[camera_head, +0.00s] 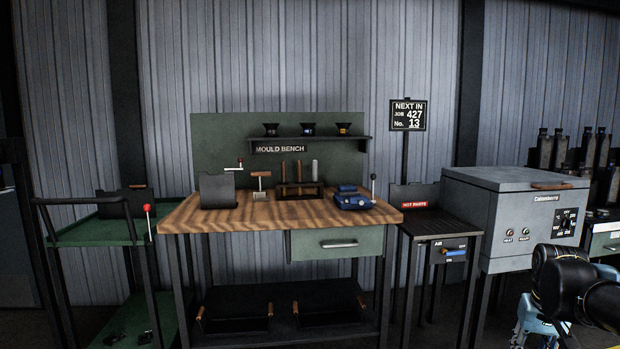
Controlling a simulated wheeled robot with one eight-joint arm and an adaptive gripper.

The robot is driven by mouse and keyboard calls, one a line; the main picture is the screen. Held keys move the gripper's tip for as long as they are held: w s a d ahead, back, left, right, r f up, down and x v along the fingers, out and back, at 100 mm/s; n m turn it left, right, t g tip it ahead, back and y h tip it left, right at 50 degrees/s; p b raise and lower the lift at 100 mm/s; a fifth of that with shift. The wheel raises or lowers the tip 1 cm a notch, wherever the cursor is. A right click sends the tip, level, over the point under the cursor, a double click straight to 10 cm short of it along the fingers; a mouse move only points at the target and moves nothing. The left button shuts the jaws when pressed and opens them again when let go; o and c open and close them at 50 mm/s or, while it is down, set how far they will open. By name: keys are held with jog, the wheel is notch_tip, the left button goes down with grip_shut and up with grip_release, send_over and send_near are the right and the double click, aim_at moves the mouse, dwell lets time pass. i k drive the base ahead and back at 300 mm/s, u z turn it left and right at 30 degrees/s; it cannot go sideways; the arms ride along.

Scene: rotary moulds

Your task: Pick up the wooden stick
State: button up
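Upright brown sticks that look wooden (298,171) stand in a small dark rack (300,188) on the wooden bench top. A paler grey upright piece (315,170) stands beside them at the right of the rack. Which of the brown pieces is the wooden stick I cannot tell. Dark and pale blue parts of my own arm show at the lower right, far from the rack. No gripper fingertips can be made out.
The mould bench (185,216) also bears a dark upright plate (216,190), a wood-handled tool (261,184) and a blue device (351,198). A shelf (350,139) with cups hangs above the rack. A grey oven (515,205) and slatted stand (440,226) are right; a green cart (100,231) is left.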

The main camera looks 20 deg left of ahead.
aim_at(300, 161)
jog(key=u, duration=0.4)
jog(key=i, duration=0.9)
jog(key=u, duration=0.55)
